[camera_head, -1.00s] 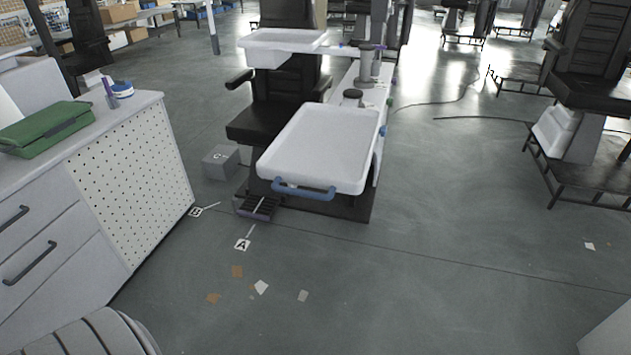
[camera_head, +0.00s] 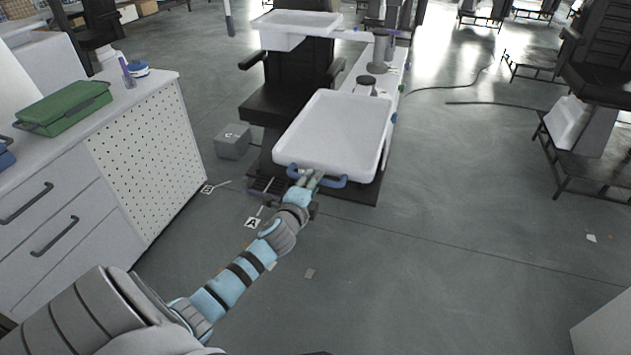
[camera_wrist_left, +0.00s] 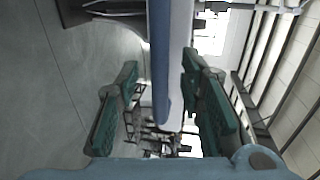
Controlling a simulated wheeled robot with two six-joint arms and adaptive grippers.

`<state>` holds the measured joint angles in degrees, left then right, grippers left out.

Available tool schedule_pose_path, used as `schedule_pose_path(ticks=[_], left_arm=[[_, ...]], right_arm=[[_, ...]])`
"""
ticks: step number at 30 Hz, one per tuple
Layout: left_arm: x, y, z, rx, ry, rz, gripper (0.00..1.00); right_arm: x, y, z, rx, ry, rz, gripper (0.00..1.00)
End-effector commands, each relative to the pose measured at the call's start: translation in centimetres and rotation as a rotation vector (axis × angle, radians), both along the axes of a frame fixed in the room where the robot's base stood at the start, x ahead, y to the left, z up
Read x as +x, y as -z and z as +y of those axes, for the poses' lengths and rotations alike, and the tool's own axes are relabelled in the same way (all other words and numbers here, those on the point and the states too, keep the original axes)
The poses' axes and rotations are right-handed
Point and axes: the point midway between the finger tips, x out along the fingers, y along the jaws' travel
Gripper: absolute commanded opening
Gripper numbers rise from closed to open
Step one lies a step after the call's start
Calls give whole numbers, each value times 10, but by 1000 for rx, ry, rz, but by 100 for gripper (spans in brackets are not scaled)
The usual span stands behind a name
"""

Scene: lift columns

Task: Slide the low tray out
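The low tray (camera_head: 338,130) is a white, shallow tray with a blue handle (camera_head: 332,183) on its front edge. It sits in front of the black chair. My left gripper (camera_head: 305,179) is at the left part of this handle. In the left wrist view, the blue handle (camera_wrist_left: 160,60) runs between the two green finger pads of my gripper (camera_wrist_left: 160,105). The fingers are apart, with a clear gap on the left side of the bar. My right gripper is not in view.
A higher white tray (camera_head: 292,28) is behind the low one. A cabinet (camera_head: 150,150) with a green case (camera_head: 65,107) stands further left.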

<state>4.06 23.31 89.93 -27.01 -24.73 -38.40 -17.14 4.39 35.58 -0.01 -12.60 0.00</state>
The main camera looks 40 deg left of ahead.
Motion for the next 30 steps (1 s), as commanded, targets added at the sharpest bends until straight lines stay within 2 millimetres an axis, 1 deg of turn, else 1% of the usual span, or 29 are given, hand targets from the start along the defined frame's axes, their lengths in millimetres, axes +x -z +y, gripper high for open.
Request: schedule_pose_path(ticks=[1,3,6,14,21,30], left_arm=[[8,3,3,-2,-1,-1,35],[16,5,5,-2,0,-1,35],[22,6,7,-2,1,0,35],[24,6,8,-2,1,0,35],[24,6,8,-2,1,0,0],[23,6,7,-3,3,1,0]], right_arm=[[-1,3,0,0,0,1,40],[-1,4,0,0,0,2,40],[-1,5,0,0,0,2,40],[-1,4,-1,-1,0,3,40],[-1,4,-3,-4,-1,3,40],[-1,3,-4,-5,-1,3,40]])
